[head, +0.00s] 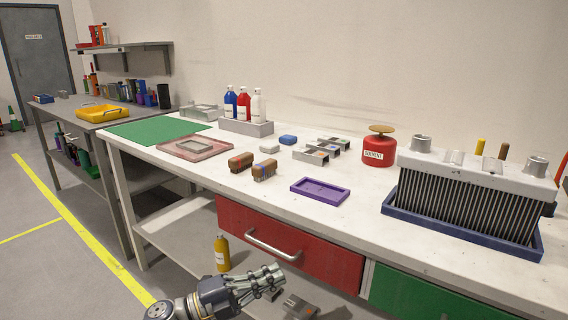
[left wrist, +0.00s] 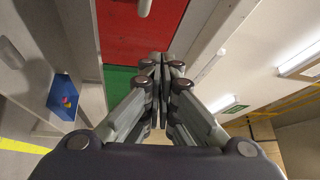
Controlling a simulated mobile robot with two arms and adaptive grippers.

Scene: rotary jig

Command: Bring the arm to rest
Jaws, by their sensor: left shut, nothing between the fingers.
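My left gripper (head: 274,279) is at the bottom of the head view, in front of the workbench and below the edge of its top. It is shut and empty. In the left wrist view its fingertips (left wrist: 160,60) meet in the middle, with the red drawer front (left wrist: 140,30) beyond them. The red drawer (head: 290,245) is shut and stands behind and above the gripper in the head view. My right gripper is not in view.
The white workbench (head: 330,220) holds a purple tray (head: 320,191), two brushes (head: 264,171), a red solvent can (head: 378,150) and a finned block (head: 470,195) in a blue tray. A yellow bottle (head: 222,253) stands on the lower shelf.

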